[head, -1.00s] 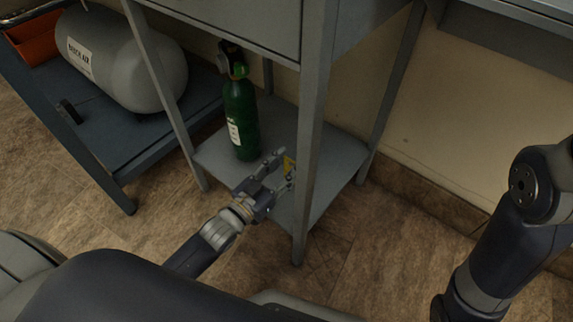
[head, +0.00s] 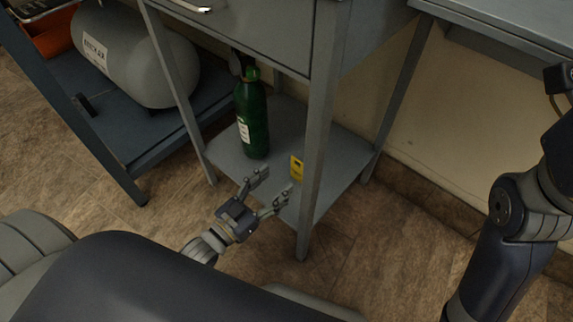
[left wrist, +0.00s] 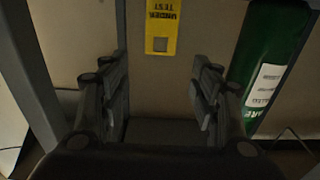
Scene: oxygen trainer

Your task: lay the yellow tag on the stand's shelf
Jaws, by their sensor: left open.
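The yellow tag (head: 297,167) is at the stand's lower shelf (head: 341,165), just left of the stand's front right leg. I cannot tell whether it lies flat or stands tilted. My left gripper (head: 270,184) is open and empty, with its fingertips pointing at the tag and a gap between them. In the left wrist view the tag (left wrist: 161,28) shows beyond the open fingers, its printing upside down and its top edge cut off by the frame. My right gripper is not in view.
A green cylinder (head: 252,120) stands on the same shelf, left of the tag. The stand's front right leg (head: 316,130) rises close beside my left gripper. A grey tank (head: 135,55) lies on a blue low bench at left. Floor in front is clear.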

